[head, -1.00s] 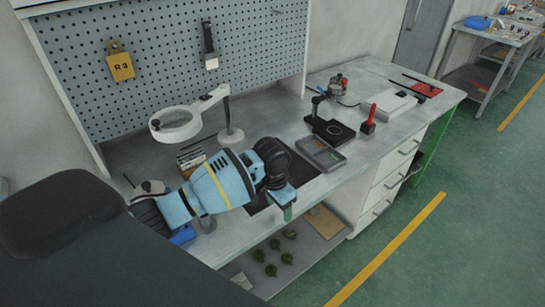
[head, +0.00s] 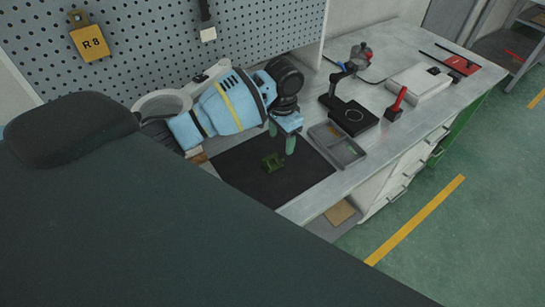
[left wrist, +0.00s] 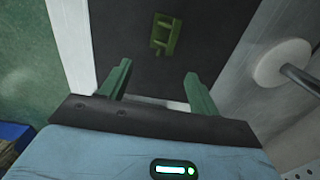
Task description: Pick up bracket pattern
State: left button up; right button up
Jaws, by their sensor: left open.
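The bracket pattern (head: 273,162) is a small olive-green part lying on the black mat (head: 232,175) on the workbench. It also shows in the left wrist view (left wrist: 166,34), ahead of the fingertips, near the top edge. My left gripper (head: 283,139) is above the mat, just beside and above the bracket. In the left wrist view its green fingers (left wrist: 158,82) are spread apart with nothing between them. My right gripper is not in view.
A grey divided tray (head: 338,146) sits right of the mat. Beyond it are a black stand (head: 350,115), a red-handled tool (head: 396,105) and a white box (head: 419,84). The magnifier lamp (head: 163,103) stands behind my left arm. A pegboard (head: 150,50) backs the bench.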

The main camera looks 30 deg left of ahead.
aim_at(278, 161)
pick_arm(q)
jog(key=shift+s+d+f, duration=0.1)
jog(key=shift+s+f, duration=0.1)
jog(key=shift+f, duration=0.85)
jog(key=shift+w+f, duration=0.1)
jog(key=shift+f, duration=0.25)
jog(key=f, duration=0.3)
jog(key=s+f, duration=0.1)
jog(key=shift+a+f, duration=0.2)
jog(key=shift+a, duration=0.15)
jog(key=shift+f, duration=0.35)
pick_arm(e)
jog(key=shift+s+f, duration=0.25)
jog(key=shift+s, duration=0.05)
pick_arm(q)
jog(key=shift+w, duration=0.1)
jog(key=c, duration=1.1)
jog(key=shift+o, duration=0.2)
jog(key=shift+r, duration=0.1)
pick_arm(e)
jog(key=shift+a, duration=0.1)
